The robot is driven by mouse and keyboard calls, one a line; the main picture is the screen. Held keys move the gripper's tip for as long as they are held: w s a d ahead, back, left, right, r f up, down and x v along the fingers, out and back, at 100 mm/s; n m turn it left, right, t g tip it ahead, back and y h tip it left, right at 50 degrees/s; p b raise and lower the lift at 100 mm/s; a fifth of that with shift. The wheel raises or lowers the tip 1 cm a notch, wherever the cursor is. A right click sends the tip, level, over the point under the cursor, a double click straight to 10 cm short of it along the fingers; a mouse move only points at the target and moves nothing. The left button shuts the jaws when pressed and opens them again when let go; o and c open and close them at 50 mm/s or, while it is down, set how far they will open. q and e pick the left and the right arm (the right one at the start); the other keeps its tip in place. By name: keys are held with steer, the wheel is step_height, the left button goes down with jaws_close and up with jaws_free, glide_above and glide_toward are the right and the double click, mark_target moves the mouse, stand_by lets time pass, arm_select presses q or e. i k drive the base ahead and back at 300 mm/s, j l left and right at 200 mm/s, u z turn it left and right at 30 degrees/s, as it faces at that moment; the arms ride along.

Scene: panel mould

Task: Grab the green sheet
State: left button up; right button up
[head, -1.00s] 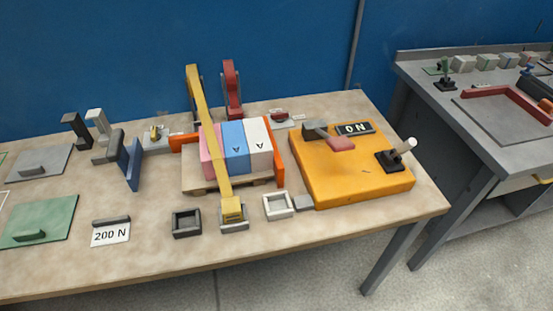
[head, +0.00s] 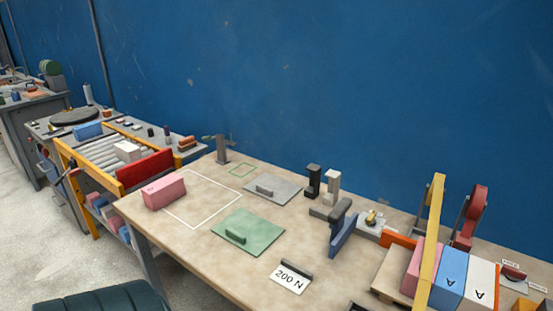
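The green sheet (head: 262,236) lies flat on the beige table in the head view, a little below the middle of the picture. A dark green bar-shaped handle (head: 236,236) stands on its left part. Nothing lies on top of the sheet, and all of it shows. A grey sheet (head: 283,188) with a similar handle lies just behind it. Neither of my grippers shows in the head view.
A pink block (head: 164,192) stands left of the sheet, by a white outline (head: 213,221) on the table (head: 190,250). A "200 N" sign (head: 289,280) stands in front. A blue plate (head: 343,238) and coloured blocks under a yellow bar (head: 434,240) are to the right.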

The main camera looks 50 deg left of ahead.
mark_target(251, 233)
steer(key=u, duration=1.75)
steer(key=i+j, duration=0.2)
steer(key=j, duration=0.15)
steer(key=i+j, duration=0.2)
steer(key=j, duration=0.2)
steer(key=i+j, duration=0.2)
steer(key=j, duration=0.15)
steer(key=i+j, duration=0.25)
steer(key=j, duration=0.15)
steer(key=z, duration=1.25)
